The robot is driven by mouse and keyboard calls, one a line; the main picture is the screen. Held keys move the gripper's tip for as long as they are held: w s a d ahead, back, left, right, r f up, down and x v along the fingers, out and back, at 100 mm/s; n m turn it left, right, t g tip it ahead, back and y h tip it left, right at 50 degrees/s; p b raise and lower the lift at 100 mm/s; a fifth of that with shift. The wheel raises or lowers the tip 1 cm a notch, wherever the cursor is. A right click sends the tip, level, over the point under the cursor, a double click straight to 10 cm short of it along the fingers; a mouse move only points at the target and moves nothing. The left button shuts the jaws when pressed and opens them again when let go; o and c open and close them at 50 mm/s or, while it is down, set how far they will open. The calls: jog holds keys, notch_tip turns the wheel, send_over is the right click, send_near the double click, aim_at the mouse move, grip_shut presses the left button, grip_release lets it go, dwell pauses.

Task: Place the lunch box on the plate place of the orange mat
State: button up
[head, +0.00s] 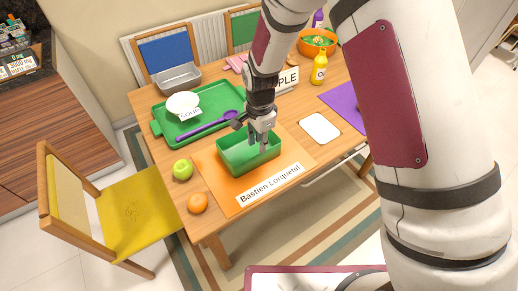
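The lunch box is an open green box (236,157) over the left-middle part of the orange mat (222,190). It looks level and empty as far as I can see. I cannot tell whether it rests on the mat or is slightly above it. My gripper (259,146) points down at the box, with its fingers at the box's inside and right part. The fingers overlap the box in the picture, and I cannot tell whether they grip a wall. A name card reading "Bastien Lorquetel" (270,185) lies along the mat's front edge. No plate marking is visible on the mat.
A green apple (182,170) and an orange (198,203) lie left of the mat. A green tray (165,122) with a white bowl (183,104) and purple spoon (205,127) is behind. A white board (320,128) is right. A yellow bottle (320,67) stands farther back.

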jog(key=s+d+r+n+t, duration=0.1)
jog(key=d+r, duration=0.2)
jog(key=r, duration=0.6)
jog(key=s+d+r+n, duration=0.2)
jog(key=d+r, duration=0.2)
jog(key=r, duration=0.6)
jog(key=s+d+r+n+t, duration=0.1)
jog(key=s+d+r+n, duration=0.1)
jog(key=s+d+r, duration=0.2)
jog(key=s+d+r+n+t, duration=0.1)
jog(key=s+d+r+n, duration=0.2)
jog(key=s, duration=0.7)
jog(key=s+d+r+n+t, duration=0.2)
jog(key=s+d+r+n, duration=0.1)
jog(key=s+d+r, duration=0.3)
jog(key=shift+s, duration=0.4)
jog(key=shift+d+r, duration=0.1)
